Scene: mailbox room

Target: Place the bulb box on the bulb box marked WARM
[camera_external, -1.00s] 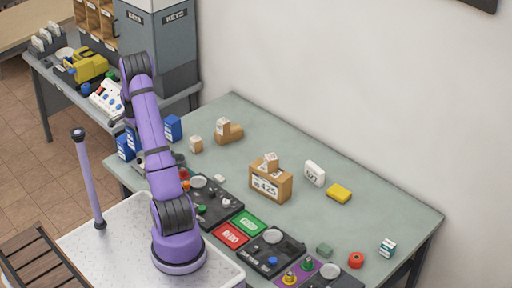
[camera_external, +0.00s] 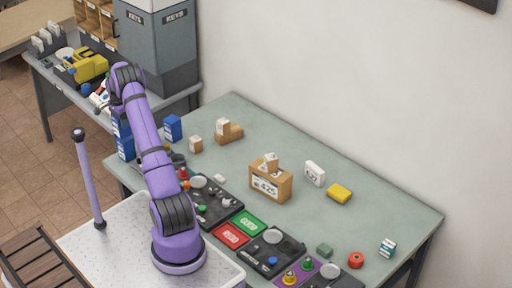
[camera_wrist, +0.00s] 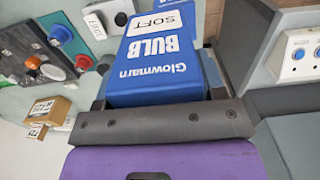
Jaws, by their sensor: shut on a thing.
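My gripper (camera_wrist: 158,98) is shut on a blue bulb box (camera_wrist: 160,72), seen close up in the wrist view. Its printing reads "Glowmarn BULB" with a white SOFT label. In the external view a blue box (camera_external: 121,127), seemingly this one, shows beside my arm, just above a second blue box (camera_external: 126,149) near the green table's left corner. I cannot tell whether the two touch. A third blue box (camera_external: 173,128) stands to the right of my arm. The labels of the blue boxes are too small to read there, so WARM is not legible. My fingers are hidden in that view.
A grey side table with a yellow item (camera_external: 88,63) and a tall grey cabinet (camera_external: 178,50) are behind.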

